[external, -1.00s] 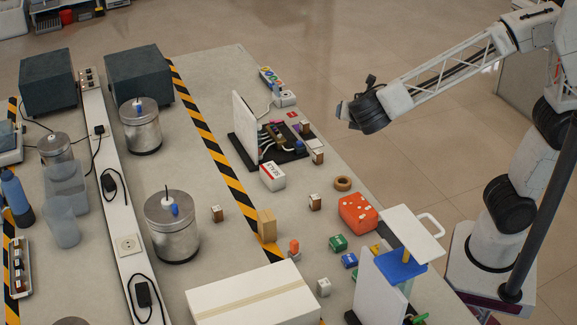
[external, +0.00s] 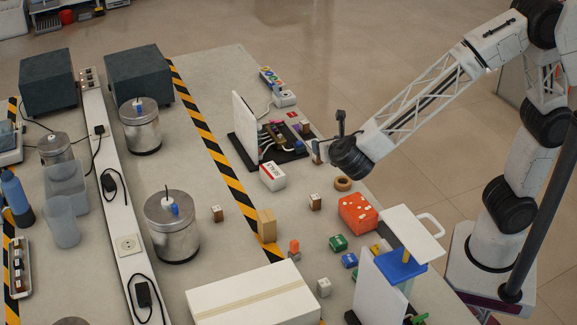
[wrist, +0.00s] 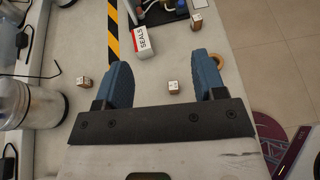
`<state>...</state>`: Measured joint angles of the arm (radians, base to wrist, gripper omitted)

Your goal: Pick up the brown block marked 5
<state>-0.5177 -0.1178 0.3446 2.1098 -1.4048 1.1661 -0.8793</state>
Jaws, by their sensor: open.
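Several small brown blocks with pale marked tops lie on the table; I cannot read which is marked 5. One brown block (external: 315,203) stands near the tape roll; in the wrist view this block (wrist: 174,87) appears between my fingers, some way below them. Another brown block (external: 217,214) is by the metal canister, at left in the wrist view (wrist: 84,82). A third block (wrist: 197,20) is at the top of the wrist view, partly hidden by my gripper in the external view. My gripper (wrist: 162,65) is open and empty, above the table's right side.
A white SEALS box (external: 272,176), a tape roll (external: 343,184) and a red-orange box (external: 357,213) stand around the middle block. A black board with an upright white panel (external: 245,130) is behind. A large white carton (external: 252,305) lies in front. Bare table lies left of the middle block.

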